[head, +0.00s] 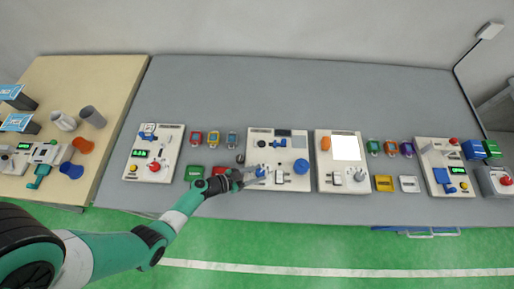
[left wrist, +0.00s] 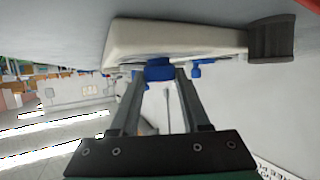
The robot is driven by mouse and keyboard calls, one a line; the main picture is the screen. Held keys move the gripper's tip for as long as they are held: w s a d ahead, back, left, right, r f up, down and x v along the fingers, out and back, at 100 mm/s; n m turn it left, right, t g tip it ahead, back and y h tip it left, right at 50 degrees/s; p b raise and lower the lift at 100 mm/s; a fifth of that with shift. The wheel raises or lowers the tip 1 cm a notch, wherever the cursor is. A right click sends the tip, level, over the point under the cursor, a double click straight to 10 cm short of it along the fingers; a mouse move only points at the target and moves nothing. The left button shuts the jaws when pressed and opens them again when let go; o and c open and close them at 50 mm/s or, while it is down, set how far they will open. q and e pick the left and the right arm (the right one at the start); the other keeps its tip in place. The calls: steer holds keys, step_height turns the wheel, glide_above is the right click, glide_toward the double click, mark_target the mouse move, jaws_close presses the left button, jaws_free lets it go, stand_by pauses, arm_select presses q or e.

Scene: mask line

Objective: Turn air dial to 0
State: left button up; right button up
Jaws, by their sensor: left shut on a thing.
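A white panel (head: 292,155) lies on the grey bench near the middle of the head view. My left gripper (head: 262,171) reaches its lower left part and is shut on a small blue dial. In the left wrist view the blue dial (left wrist: 160,70) sits between the fingertips of my left gripper (left wrist: 160,76), close against the white panel (left wrist: 190,36). The dial's pointer and scale cannot be read, as the fingers cover much of it. My right gripper is not in view.
The panel also carries a large blue round knob (head: 301,166), a blue lever-like part (head: 278,144) and a small switch (head: 279,178). A red block (head: 236,174) lies under my left wrist. Another white panel (head: 325,175) stands close on the right. The bench behind is clear.

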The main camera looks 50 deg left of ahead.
arm_select(q)
jaws_close()
steer(key=shift+f, duration=0.1)
